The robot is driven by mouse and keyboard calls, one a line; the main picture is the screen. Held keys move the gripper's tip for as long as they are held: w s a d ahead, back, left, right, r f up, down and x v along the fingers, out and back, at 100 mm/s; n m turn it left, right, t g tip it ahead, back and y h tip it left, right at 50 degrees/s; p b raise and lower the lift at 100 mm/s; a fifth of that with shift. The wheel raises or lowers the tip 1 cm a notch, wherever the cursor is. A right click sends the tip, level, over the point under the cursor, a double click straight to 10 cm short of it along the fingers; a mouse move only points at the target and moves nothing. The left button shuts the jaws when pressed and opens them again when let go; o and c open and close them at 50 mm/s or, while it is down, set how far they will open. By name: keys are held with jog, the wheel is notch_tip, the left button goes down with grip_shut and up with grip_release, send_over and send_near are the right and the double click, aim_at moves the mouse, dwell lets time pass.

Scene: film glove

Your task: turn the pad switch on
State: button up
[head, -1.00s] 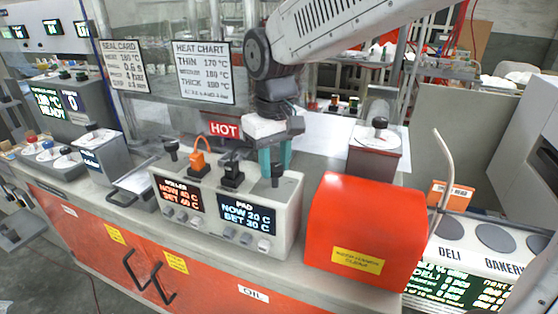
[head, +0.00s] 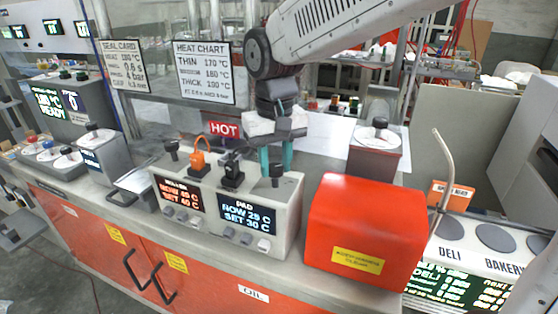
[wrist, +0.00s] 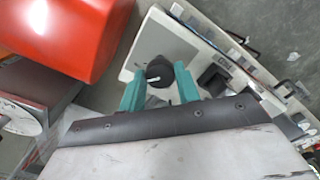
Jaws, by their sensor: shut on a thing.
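The control box (head: 285,225) on the counter bears two lit displays. The pad display (head: 247,213) seems to read now 29, set 30. On top are an orange switch (head: 200,155), a black switch (head: 232,172) and black knobs at left (head: 172,149) and right (head: 277,173). Which switch is the pad's is not labelled legibly; the black one sits nearer the pad display. My gripper (head: 276,160) is at the right knob. In the wrist view its teal fingers (wrist: 160,88) stand either side of this knob (wrist: 159,72), shut on it. The black switch (wrist: 213,79) stands apart beside the fingers.
A red rounded housing (head: 365,230) stands close at the right of the control box. A heat chart (head: 203,72) and a red HOT sign (head: 225,130) are behind the control box.

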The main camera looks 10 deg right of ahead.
aim_at(275, 167)
jog(key=o, duration=1)
jog(key=shift+s, duration=0.1)
jog(key=shift+r, duration=0.15)
notch_tip(275, 167, up, 8)
jog(key=shift+f, duration=0.25)
jog(key=s+d+f, duration=0.2)
jog(key=s+d, duration=0.3)
jog(key=s, duration=0.2)
jog(key=s+d+f+m+t, duration=0.1)
jog(key=s+d+f, duration=0.2)
jog(key=s+d, duration=0.3)
jog(key=s+d+f+m, duration=0.1)
jog(key=s+d+f, duration=0.1)
jog(key=s+d, duration=0.3)
jog(key=shift+s+d+f, duration=0.1)
jog(key=shift+s+d, duration=0.1)
jog(key=shift+s, duration=0.6)
jog(key=shift+s+d+f, duration=0.1)
jog(key=shift+s+d, duration=0.05)
jog(key=shift+s, duration=0.65)
